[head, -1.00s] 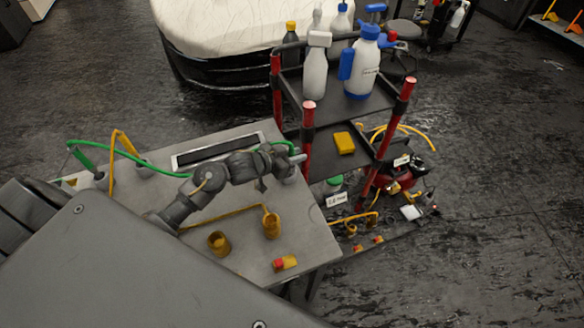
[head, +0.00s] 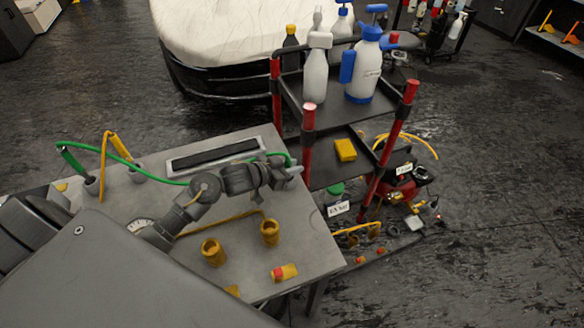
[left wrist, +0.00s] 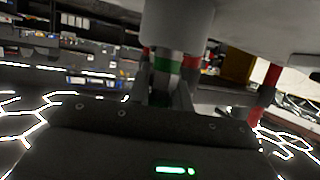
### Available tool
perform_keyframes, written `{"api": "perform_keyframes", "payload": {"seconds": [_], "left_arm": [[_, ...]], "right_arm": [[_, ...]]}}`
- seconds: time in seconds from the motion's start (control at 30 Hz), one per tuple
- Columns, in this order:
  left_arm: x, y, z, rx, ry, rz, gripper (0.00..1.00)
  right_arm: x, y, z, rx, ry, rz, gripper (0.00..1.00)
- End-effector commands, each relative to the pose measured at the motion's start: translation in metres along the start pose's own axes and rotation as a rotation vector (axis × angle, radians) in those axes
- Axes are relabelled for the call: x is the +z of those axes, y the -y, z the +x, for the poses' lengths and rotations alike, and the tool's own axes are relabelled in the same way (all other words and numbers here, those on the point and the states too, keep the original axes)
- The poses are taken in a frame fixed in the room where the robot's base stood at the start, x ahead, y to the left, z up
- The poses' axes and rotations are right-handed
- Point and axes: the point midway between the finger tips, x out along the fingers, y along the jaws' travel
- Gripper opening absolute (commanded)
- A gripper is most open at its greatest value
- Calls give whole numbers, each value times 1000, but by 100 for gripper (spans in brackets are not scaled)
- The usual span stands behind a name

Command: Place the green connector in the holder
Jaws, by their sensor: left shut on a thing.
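My left gripper (head: 294,171) is over the far right part of the grey table, beside the cart's near red post. It is shut on the green connector, whose green band (left wrist: 167,66) shows between the fingers in the left wrist view. A wide grey cylinder (left wrist: 176,22) covers the upper part of the connector in the wrist view. I cannot tell whether connector and cylinder touch. My right gripper is not in view.
Two yellow cups (head: 213,252) (head: 269,232) and a yellow piece with a red end (head: 285,272) are on the table's near part. A black cart (head: 318,101) with spray bottles stands close behind the gripper. A yellow hose (head: 106,150) loops at the left.

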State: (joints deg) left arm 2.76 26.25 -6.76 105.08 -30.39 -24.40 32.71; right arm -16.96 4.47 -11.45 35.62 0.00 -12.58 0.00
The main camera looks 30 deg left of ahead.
Motion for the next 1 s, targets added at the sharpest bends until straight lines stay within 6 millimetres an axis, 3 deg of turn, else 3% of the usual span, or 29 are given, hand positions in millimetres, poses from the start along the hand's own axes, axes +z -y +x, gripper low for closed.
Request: {"api": "perform_keyframes", "payload": {"seconds": [0.07,0.1,0.23,0.63,1.0], "left_arm": [[3,0,1,0,0,0,0],[2,0,1,0,0,0,25],[2,0,1,0,0,0,42],[-3,0,-6,0,2,0,43],[-6,0,-81,0,5,-1,43]], "right_arm": [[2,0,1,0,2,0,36],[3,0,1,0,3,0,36],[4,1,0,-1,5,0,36],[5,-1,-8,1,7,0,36],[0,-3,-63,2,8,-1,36]]}}
